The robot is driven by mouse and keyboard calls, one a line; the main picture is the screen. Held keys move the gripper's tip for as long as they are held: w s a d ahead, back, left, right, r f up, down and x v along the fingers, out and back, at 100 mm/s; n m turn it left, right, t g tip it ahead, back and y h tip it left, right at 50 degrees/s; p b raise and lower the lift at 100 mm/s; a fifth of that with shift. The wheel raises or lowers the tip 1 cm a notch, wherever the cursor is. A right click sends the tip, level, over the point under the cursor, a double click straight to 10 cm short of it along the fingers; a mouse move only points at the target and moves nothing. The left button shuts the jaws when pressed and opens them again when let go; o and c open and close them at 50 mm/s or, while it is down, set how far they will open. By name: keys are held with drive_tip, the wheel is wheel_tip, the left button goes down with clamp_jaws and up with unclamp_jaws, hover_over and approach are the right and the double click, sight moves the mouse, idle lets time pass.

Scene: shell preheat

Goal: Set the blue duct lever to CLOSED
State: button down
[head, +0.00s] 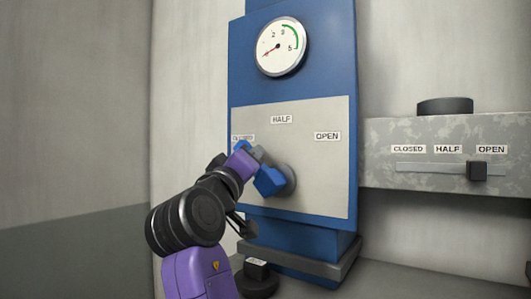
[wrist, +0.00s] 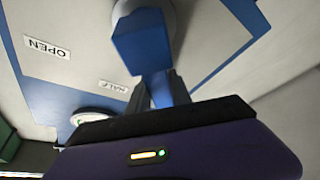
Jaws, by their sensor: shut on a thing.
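The blue duct lever (head: 268,182) sits on a round grey hub (head: 288,178) on the pale plate of the blue duct. It slants up and left from the hub, towards the CLOSED label (head: 243,138), which is partly hidden. The HALF label (head: 281,119) is above the hub and the OPEN label (head: 327,136) is to the right. My gripper (head: 253,156) is shut on the lever's outer part. In the wrist view the lever (wrist: 141,45) runs from the hub down between the fingers of my gripper (wrist: 160,90).
A round gauge (head: 281,47) is above the plate. On the right a grey metal box (head: 380,150) carries its own CLOSED, HALF and OPEN slider, with the black knob (head: 477,171) under OPEN. A small dark object (head: 257,270) stands below the duct.

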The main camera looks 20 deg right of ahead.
drive_tip(key=shift+w+f, duration=0.1)
drive_tip(key=shift+f, duration=0.05)
idle(0.3)
drive_tip(key=c, duration=1.2)
unclamp_jaws()
drive_tip(key=shift+o, duration=0.2)
drive_tip(key=shift+a, duration=0.1)
drive_tip(key=b+v, duration=0.3)
drive_tip(key=v, duration=0.4)
drive_tip(key=shift+s, duration=0.35)
drive_tip(key=shift+a, duration=0.2)
